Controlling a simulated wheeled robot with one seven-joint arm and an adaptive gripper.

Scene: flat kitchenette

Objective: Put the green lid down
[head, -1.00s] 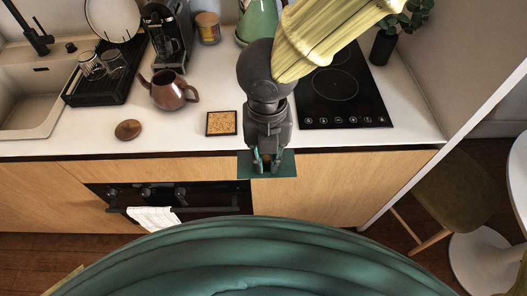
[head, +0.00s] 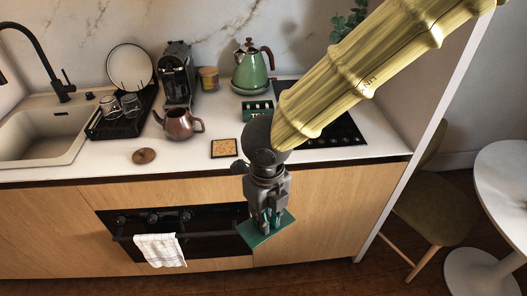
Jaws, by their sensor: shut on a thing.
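The green lid (head: 282,229) is a flat, dark green rectangular panel. My gripper (head: 266,226) points down and is shut on it. The fingers hide part of the lid's middle. The lid hangs in front of the cabinet fronts, below the counter edge in the picture, and sits turned at an angle there. A small green box (head: 257,112) with an open top and pale lettering stands on the counter behind my arm, partly hidden by it.
On the white counter (head: 90,172) are a brown teapot (head: 180,125), a round wooden lid (head: 144,156), a square cork trivet (head: 224,148) and a green kettle (head: 250,70). A black hob (head: 335,130) lies right. The front strip left of the trivet has free room.

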